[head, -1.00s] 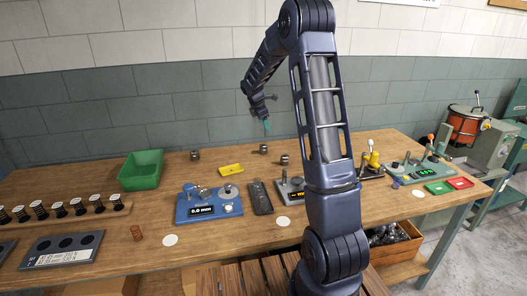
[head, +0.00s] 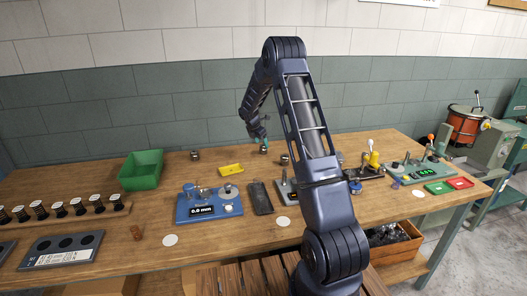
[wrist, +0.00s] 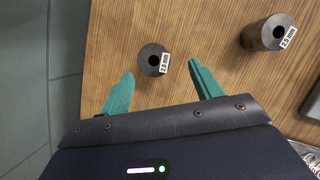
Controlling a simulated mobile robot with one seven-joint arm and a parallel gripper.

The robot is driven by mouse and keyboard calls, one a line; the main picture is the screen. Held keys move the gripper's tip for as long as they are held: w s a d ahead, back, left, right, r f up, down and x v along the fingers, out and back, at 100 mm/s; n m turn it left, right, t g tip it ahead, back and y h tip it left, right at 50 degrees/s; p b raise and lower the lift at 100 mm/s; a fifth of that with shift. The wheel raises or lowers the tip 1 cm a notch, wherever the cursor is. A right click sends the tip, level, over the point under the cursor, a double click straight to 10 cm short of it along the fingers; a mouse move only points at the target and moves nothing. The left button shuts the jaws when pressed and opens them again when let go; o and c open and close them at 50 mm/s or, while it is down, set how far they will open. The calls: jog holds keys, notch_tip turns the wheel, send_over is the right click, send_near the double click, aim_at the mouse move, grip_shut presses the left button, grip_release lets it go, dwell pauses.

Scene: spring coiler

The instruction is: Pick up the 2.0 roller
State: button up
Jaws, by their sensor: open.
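A small dark steel roller (wrist: 147,66) with a white label that appears to read 2.0 mm stands upright on the wooden bench in the wrist view. It lies just ahead of and between the teal fingertips of my gripper (wrist: 160,70), which are apart and empty.
A yellow tray (head: 231,169), a green bin (head: 141,171) and a blue device reading 0.0 mm (head: 209,208) stand on the bench (head: 110,222) left of my gripper. A dark phone-like slab (head: 261,197) lies in front. The wall (head: 190,120) is behind the bench.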

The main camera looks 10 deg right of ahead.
aim_at(264, 148)
jog(key=shift+w+x, duration=0.2)
jog(key=shift+x, duration=1.25)
jog(key=shift+w+x, duration=0.2)
jog(key=shift+x, duration=1.2)
jog(key=shift+d+r, duration=0.1)
jog(key=c, duration=1.2)
jog(key=shift+c, duration=0.7)
jog(key=shift+r, duration=0.15)
